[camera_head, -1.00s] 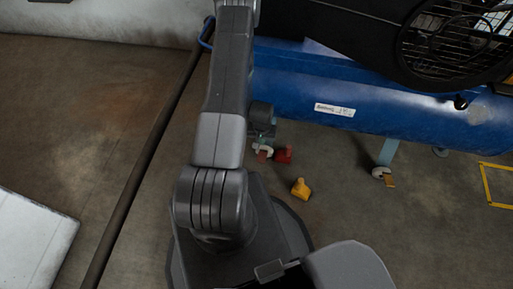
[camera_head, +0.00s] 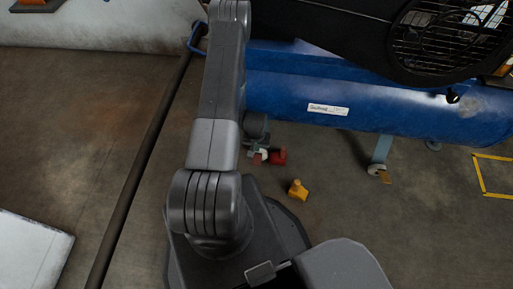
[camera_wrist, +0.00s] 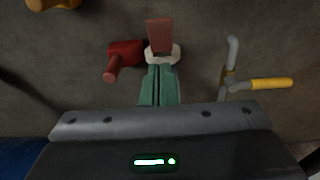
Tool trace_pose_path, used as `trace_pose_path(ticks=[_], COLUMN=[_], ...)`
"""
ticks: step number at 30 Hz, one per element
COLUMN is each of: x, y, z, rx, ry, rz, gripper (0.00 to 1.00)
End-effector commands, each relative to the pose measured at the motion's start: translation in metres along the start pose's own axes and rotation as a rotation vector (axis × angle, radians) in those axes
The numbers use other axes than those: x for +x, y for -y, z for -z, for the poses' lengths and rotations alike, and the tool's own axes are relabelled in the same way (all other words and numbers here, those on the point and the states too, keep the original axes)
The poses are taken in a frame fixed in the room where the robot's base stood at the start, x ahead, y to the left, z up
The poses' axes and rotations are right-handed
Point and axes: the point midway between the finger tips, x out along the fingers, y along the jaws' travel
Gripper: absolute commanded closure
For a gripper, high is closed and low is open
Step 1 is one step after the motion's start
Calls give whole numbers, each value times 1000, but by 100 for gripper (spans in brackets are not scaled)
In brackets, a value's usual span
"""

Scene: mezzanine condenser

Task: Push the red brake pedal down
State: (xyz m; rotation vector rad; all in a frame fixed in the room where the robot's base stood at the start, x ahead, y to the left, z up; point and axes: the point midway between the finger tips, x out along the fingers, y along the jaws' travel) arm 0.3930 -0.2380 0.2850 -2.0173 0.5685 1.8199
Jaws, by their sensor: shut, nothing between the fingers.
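The red brake pedal (camera_wrist: 159,33) sticks out from a pale caster wheel (camera_wrist: 162,53) in the wrist view. In the head view the pedal (camera_head: 257,159) is small, beside the white wheel (camera_head: 264,154) under the blue tank. My gripper (camera_wrist: 161,68) has its teal fingers together and empty, pointing at the wheel. Their tips appear over the wheel's near edge, just short of the pedal; I cannot tell whether they touch. In the head view my gripper (camera_head: 261,142) is small and partly hidden by my arm.
A red object with a knob-like stem (camera_wrist: 125,54) lies close left of the wheel. A yellow object (camera_head: 298,190) stands on the floor. A grey and yellow piece (camera_wrist: 255,85) is at right in the wrist view. The blue tank (camera_head: 390,108) overhangs the wheel.

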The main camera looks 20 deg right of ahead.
Motion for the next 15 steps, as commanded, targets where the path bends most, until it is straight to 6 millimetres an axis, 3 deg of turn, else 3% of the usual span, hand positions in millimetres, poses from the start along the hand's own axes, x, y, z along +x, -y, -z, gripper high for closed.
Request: trace_pose_path(ticks=[1, 6, 12, 15], x=[16, 52, 77, 79], y=[0, 0, 0, 0], z=[-1, -1, -1, -2], rx=[0, 1, 1, 0], ry=[1, 1, 0, -1], rz=[0, 0, 2, 2], gripper=[100, 100, 100, 100])
